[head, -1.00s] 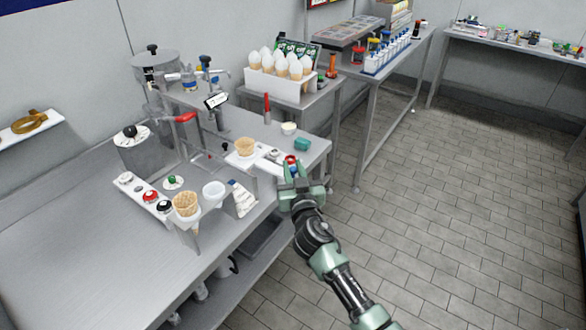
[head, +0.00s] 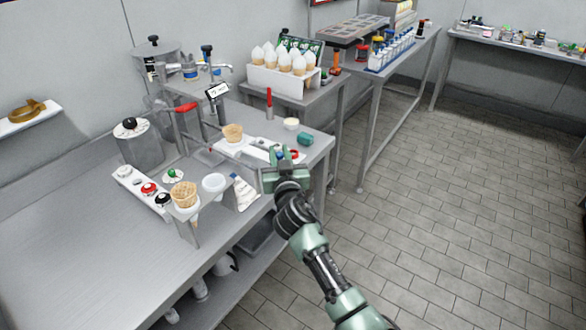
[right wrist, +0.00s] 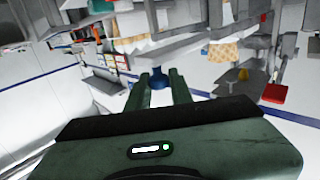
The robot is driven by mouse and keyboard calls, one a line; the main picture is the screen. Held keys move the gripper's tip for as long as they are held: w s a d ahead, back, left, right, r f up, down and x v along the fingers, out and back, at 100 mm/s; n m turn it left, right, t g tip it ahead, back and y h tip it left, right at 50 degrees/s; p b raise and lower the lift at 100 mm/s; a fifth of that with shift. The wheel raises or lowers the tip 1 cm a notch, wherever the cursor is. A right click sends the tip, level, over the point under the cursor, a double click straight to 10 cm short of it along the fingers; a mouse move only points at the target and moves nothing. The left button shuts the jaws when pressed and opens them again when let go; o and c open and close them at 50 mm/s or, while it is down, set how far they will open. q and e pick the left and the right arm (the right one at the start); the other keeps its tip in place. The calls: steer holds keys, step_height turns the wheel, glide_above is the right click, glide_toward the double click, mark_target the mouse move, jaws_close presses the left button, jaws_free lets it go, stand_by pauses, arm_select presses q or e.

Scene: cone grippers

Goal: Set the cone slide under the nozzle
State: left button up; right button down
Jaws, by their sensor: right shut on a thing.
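The cone slide (head: 230,147) is a flat white piece on the steel counter with a waffle cone (head: 232,132) upright near its left end. The dispenser's grey spout (head: 212,112), behind a small label, is left of and above the cone. The cone stands to its right, not directly beneath it. My right gripper (head: 281,158) is at the slide's right end. Its fingers are closed around a blue knob (right wrist: 158,80), seen between them in the right wrist view. The fingers partly hide the knob in the head view. My left gripper is not in view.
A red lever (head: 186,107) sticks out left of the spout. A red ring (head: 294,155), a teal block (head: 305,139) and a small white bowl (head: 291,124) are near my right gripper. A holder with a waffle cone (head: 183,195) and a white cup stands nearer the front.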

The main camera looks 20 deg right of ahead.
steer(key=shift+w+a+f+b, duration=0.25)
steer(key=shift+w+a+b, duration=0.35)
steer(key=shift+w+a, duration=0.35)
steer(key=shift+w+r, duration=0.1)
steer(key=shift+w, duration=0.1)
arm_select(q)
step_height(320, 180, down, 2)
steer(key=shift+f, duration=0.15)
arm_select(e)
steer(key=shift+r, duration=0.1)
steer(key=c, duration=1.3)
jaws_free()
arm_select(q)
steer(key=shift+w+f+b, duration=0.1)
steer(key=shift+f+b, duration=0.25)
arm_select(e)
steer(key=shift+s+a, duration=0.25)
steer(key=shift+s, duration=1.7)
steer(key=shift+s+a, duration=0.2)
steer(key=shift+s, duration=1.75)
